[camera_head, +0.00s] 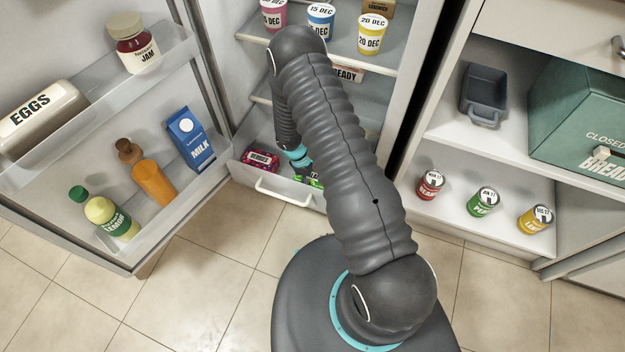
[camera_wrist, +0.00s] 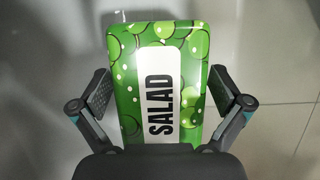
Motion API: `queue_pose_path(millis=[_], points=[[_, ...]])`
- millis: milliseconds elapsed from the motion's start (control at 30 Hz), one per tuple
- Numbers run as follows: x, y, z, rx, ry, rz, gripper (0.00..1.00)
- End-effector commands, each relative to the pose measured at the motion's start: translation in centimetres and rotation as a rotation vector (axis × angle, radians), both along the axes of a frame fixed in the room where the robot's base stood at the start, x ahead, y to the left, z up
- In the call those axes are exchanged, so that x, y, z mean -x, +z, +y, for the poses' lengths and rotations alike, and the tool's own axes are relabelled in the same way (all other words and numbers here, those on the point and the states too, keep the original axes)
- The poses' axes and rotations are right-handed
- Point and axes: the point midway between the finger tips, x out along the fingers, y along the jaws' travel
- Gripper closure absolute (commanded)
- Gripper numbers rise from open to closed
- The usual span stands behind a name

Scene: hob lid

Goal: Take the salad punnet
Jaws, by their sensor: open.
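The salad punnet (camera_wrist: 191,85) is a green box with a white label reading SALAD. In the wrist view it lies between the two fingers of my gripper (camera_wrist: 160,100), which is open. There is a small gap on each side, and the near end of the punnet is hidden by my gripper's body. In the head view my arm reaches into the fridge's bottom drawer (camera_head: 283,191), and only a bit of green from the punnet (camera_head: 314,183) shows beside my arm. My gripper is mostly hidden there.
A dark berries pack (camera_head: 261,161) lies in the drawer left of my arm. The open fridge door (camera_head: 90,190) holds eggs, jam, juice and milk (camera_head: 190,140) at left. Shelves with dated pots (camera_head: 371,35) are above the drawer. Cans (camera_head: 430,186) stand on a cupboard shelf at right.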

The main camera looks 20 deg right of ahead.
Motion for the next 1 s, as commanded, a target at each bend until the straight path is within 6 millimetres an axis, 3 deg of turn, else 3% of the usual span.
queue_pose_path(millis=[900,933,1000], points=[[0.01,-0.47,0.01,0.000,0.000,0.000,0.00],[0.00,-0.47,0.02,0.000,0.000,0.000,0.03],[0.00,-0.47,0.02,0.000,0.000,0.000,0.20]])
